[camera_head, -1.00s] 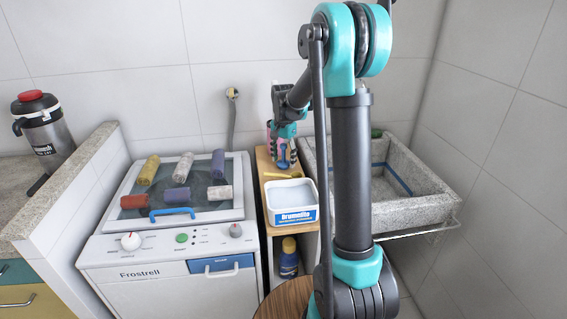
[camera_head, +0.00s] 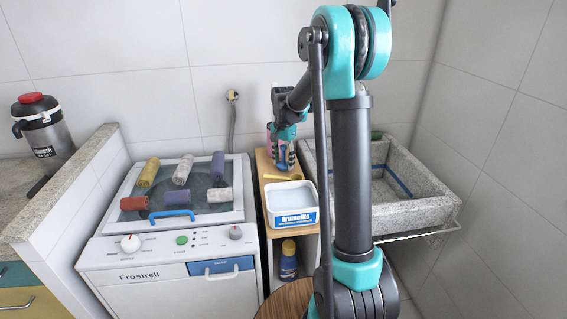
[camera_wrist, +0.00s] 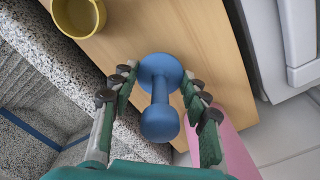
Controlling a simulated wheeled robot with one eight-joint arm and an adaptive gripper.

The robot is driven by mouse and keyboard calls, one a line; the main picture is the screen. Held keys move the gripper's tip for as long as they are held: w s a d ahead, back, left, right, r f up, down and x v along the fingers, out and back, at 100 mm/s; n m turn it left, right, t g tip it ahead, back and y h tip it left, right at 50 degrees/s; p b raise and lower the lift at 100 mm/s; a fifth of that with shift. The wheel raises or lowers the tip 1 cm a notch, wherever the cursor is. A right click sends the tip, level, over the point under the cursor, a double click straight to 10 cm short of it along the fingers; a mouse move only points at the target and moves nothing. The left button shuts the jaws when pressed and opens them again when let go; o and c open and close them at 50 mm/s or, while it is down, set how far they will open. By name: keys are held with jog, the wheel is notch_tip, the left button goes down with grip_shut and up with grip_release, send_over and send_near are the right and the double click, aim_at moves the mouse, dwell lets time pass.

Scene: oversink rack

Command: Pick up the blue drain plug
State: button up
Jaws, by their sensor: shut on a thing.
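The blue drain plug (camera_wrist: 160,96) shows in the wrist view as a thin stem between two round ends. It is between the fingers of my gripper (camera_wrist: 160,90), which is shut on it. The plug is over the wooden shelf top (camera_wrist: 185,30); I cannot tell whether it still touches the wood. In the head view my gripper (camera_head: 284,158) is above the narrow shelf, behind the white tub, and the plug is hard to make out among the fingers.
A pink thing (camera_wrist: 236,150) is close to one finger. The white tub (camera_head: 291,204) stands at the shelf front. The washer (camera_head: 170,250) is left, the stone sink (camera_head: 425,210) right.

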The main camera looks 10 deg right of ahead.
notch_tip(320, 180, up, 20)
jog(key=shift+f, duration=0.2)
dwell(0.7)
